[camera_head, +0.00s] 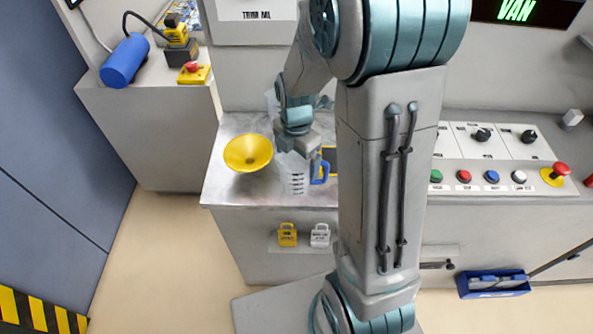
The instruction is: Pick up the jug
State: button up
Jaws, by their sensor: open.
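The jug (292,183) is clear with dark measuring marks and a blue handle on its right side. It stands upright on the metal worktop (228,190). My gripper (297,152) points down at the top of the jug and is open. The gripper and wrist cover the jug's rim, and I cannot tell whether the fingers touch it. A yellow funnel (248,153) sits on the worktop just left of the jug.
My arm crosses the middle and hides part of the worktop. A control panel (490,178) with coloured buttons is at right. A blue cylinder (125,62) and a yellow emergency-stop box (194,73) stand on the left cabinet. Two padlocks (287,235) hang below the worktop.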

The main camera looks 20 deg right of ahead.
jog(key=c, duration=1.4)
